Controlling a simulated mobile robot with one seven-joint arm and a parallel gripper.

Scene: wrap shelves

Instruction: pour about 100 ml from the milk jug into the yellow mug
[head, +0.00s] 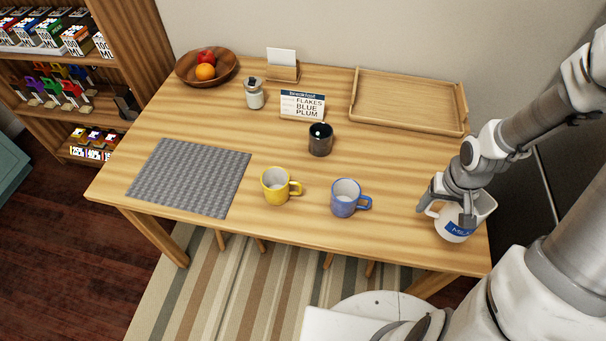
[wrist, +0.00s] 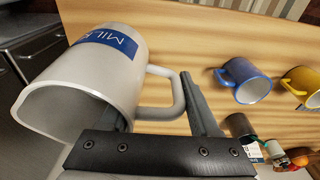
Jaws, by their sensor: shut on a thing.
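The white milk jug (head: 459,228) with a blue MILK label is at the table's right front corner in the head view. It fills the left of the wrist view (wrist: 75,90). My gripper (head: 447,208) is shut on the jug's handle, with the handle between the fingers in the wrist view (wrist: 160,105). The jug looks roughly upright; I cannot tell whether its base touches the table. Its contents are not visible. The yellow mug (head: 275,188) stands upright near the front middle, handle to the right, well left of the jug. It also shows at the wrist view's right edge (wrist: 300,82).
A blue mug (head: 345,200) stands between the yellow mug and the jug. A black cup (head: 320,141) stands behind them. A grey mat (head: 190,178) lies left. A wooden tray (head: 408,105), a card sign (head: 302,105), a jar (head: 254,95) and a fruit bowl (head: 222,80) are farther back.

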